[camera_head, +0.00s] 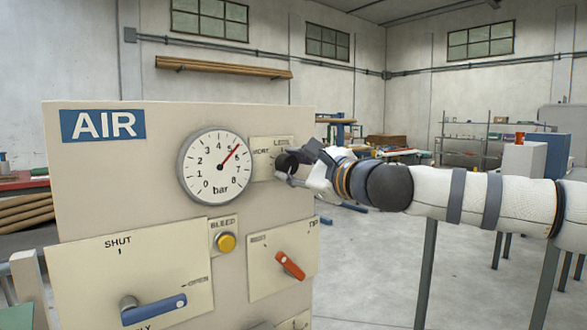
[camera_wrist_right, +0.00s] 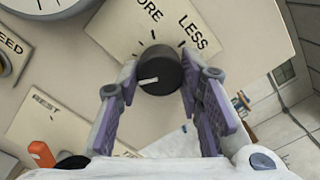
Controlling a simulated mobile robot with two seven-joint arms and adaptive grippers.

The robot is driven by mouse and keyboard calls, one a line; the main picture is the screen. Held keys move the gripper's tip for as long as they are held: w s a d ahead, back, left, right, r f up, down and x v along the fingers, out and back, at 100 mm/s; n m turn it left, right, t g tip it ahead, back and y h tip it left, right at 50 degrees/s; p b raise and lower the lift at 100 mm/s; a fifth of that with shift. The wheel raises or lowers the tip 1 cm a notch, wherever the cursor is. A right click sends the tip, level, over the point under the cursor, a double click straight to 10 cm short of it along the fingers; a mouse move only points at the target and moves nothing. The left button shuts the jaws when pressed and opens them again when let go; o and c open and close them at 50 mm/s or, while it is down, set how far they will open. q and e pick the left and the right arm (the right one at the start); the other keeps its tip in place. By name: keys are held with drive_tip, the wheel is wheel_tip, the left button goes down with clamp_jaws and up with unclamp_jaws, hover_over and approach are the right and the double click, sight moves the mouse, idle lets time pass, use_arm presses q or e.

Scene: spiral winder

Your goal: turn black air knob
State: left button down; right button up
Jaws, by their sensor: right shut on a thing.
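The black air knob (camera_wrist_right: 159,70) sits on a cream plate marked MORE and LESS, with a white pointer line on its face. In the head view the knob (camera_head: 287,163) is partly hidden by my right gripper (camera_head: 291,174), which reaches in from the right. In the right wrist view the two purple-padded fingers of my right gripper (camera_wrist_right: 160,86) stand on either side of the knob and are shut on it. The pressure gauge (camera_head: 215,166) is left of the knob, its red needle between 5 and 6 bar. My left gripper is not in view.
The beige AIR panel (camera_head: 150,205) carries a blue lever (camera_head: 154,309) at lower left, a yellow BLEED button (camera_head: 225,243) and an orange-red switch (camera_head: 290,265) below the knob. Shelves and benches stand farther back.

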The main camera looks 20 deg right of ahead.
idle(0.4)
drive_tip(key=o, duration=1.2)
drive_tip(key=shift+c, duration=0.2)
drive_tip(key=v, duration=1.2)
